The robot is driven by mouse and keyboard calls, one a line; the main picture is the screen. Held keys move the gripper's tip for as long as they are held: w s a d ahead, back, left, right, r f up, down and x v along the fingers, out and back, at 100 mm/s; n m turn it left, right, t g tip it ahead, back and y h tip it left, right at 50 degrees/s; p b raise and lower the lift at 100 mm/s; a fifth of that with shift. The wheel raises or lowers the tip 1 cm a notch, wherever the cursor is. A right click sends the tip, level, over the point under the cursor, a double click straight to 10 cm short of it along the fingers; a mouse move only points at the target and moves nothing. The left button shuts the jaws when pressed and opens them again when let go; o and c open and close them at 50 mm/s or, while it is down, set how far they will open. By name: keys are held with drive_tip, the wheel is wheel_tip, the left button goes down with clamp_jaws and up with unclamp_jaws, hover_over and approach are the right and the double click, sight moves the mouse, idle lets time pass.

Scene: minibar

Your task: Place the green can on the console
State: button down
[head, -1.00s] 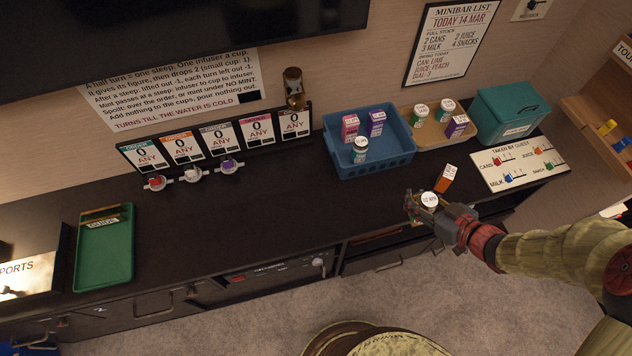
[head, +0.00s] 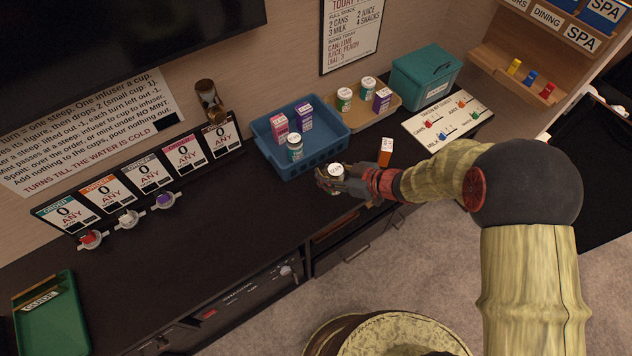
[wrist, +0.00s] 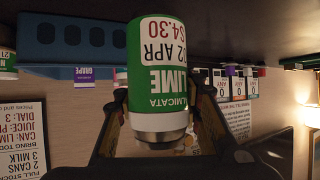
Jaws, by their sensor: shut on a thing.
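My gripper (head: 338,182) is shut on the green can (head: 336,170), whose white top shows between the fingers in the head view. I cannot tell whether the can's base touches the console.
A blue basket (head: 318,160) holds a pink carton, a purple carton and a can. A tan tray (head: 360,118) holds two cans and a purple carton. An orange carton (head: 385,152) stands just right of my gripper.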

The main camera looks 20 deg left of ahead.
drive_tip(key=a+f, duration=0.1)
drive_tip(key=w+a+f+b, duration=0.1)
drive_tip(key=f, duration=0.1)
drive_tip(key=shift+w+a+f, duration=0.2)
drive_tip(key=shift+a, duration=0.05)
drive_tip(key=shift+f+b, duration=0.85)
drive_tip(key=shift+f, duration=0.5)
drive_tip(key=shift+f, duration=0.2)
drive_tip(key=c, duration=1.3)
unclamp_jaws()
drive_tip(key=shift+o, duration=0.6)
drive_tip(key=shift+r, duration=0.1)
